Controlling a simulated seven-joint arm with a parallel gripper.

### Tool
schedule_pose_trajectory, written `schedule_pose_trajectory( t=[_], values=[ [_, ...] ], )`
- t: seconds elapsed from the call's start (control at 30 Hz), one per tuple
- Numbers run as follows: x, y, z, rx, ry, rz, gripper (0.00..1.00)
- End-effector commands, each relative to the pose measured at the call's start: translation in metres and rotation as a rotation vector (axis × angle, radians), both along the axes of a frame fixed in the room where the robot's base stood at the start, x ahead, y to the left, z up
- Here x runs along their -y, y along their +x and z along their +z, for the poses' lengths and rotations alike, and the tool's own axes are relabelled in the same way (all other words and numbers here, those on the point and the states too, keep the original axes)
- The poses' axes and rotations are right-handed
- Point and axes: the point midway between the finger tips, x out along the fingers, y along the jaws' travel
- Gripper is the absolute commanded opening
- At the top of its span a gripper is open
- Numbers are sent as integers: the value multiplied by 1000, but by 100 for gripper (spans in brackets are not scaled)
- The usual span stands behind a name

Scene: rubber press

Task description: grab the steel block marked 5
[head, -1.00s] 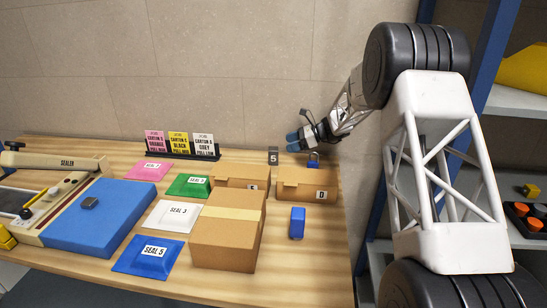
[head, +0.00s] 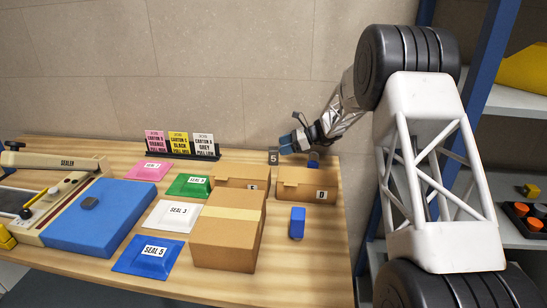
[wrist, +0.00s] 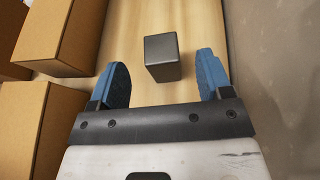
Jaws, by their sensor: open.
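The steel block marked 5 (head: 273,157) is a small dark grey block standing on the table near the back wall, its "5" facing the head camera. In the wrist view the block (wrist: 161,57) stands between and a little beyond the two blue fingertips, with bare wood on both sides of it. My gripper (head: 287,144) is beside the block, just to its right in the head view. In the wrist view my gripper (wrist: 165,80) is open and empty. The "5" is not visible in the wrist view.
Carton D (head: 306,184) and another carton (head: 240,175) stand in front of the block. A blue object (head: 297,223) lies nearer, right of the large carton (head: 228,235). A card stand (head: 190,154) is to the left. The wall (wrist: 275,60) is close on the right in the wrist view.

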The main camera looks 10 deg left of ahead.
Motion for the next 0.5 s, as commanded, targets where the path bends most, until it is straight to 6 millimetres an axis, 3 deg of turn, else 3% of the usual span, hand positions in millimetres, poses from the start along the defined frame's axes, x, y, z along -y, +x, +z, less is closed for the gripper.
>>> schedule_pose_trajectory(
  t=[0.5],
  values=[
    [-44, -5, -19, 0, -1, 0, 72]
  ],
)
